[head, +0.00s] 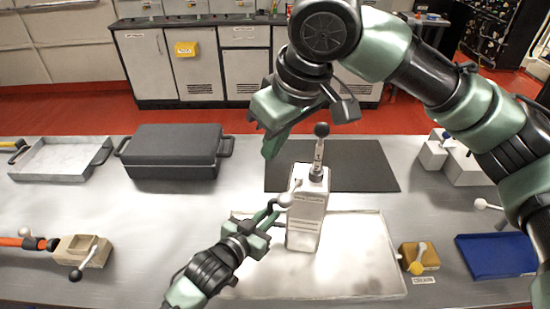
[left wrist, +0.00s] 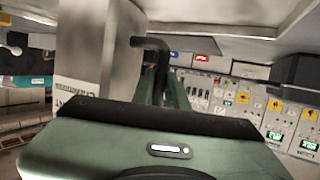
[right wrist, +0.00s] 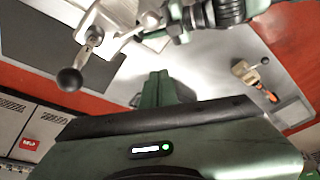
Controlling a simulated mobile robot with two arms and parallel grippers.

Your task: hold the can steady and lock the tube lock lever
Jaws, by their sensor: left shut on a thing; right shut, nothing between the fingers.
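A tall white can (head: 306,222) stands upright on a pale tray (head: 365,260); it also shows in the left wrist view (left wrist: 85,50). A tube with a dark ball knob (head: 321,130) rises from its top, and the knob also shows in the right wrist view (right wrist: 70,80). A pale lever with a white ball (head: 285,200) sticks out at the can's upper left. My left gripper (head: 270,212) is shut on the can's dark bent handle (left wrist: 152,43). My right gripper (head: 270,152) is shut and empty, above and left of the can, apart from the lever.
A dark mat (head: 365,170) lies behind the can. A black lidded box (head: 172,155) and a grey pan (head: 60,160) stand at the back left. A beige block with a lever (head: 85,250) is at the left. A yellow-brown block (head: 420,257) and blue tray (head: 495,257) are at the right.

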